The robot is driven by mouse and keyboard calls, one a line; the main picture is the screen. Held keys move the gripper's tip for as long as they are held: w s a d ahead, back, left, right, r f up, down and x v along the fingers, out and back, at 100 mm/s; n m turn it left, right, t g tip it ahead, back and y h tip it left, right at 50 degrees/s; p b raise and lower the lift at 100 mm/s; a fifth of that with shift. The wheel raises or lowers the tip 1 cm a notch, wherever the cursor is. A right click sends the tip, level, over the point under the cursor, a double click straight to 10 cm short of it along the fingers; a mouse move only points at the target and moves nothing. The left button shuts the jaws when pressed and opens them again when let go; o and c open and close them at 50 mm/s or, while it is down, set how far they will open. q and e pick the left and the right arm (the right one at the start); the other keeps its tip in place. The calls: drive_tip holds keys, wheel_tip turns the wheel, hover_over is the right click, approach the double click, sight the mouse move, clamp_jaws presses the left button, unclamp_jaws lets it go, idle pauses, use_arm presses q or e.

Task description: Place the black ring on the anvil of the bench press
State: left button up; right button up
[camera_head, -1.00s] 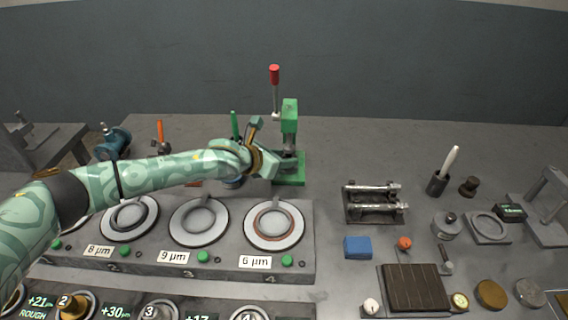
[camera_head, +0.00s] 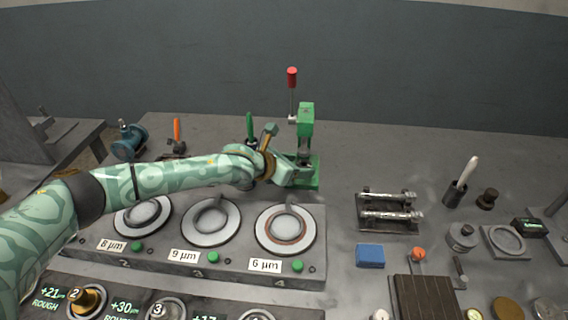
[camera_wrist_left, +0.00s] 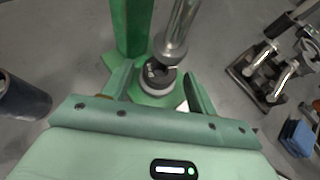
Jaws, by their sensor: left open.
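The green bench press (camera_head: 306,120) stands at the back middle, its red-knobbed lever (camera_head: 292,78) upright. My left gripper (camera_wrist_left: 158,88) is open at the press base, with one finger on each side of the anvil, apart from it. A dark, ring-like piece (camera_wrist_left: 155,73) sits on the anvil, under the steel ram (camera_wrist_left: 176,40); it looks like the black ring, but the ram partly covers it. In the head view my left gripper (camera_head: 296,176) hides most of the anvil. My right gripper is not in view.
Three round plates, labelled 8 µm (camera_head: 143,217), 9 µm (camera_head: 211,222) and 6 µm (camera_head: 285,230), lie in front of the press. A roller stand (camera_head: 388,210) and a blue block (camera_head: 370,255) are to the right. The bench behind the roller stand is clear.

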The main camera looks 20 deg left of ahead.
use_arm(q)
drive_tip(key=p+v, duration=0.3)
drive_tip(key=v, duration=0.8)
drive_tip(key=shift+s+r+p, duration=0.15)
drive_tip(key=shift+s+p, duration=0.05)
drive_tip(key=shift+p, duration=0.15)
idle(0.4)
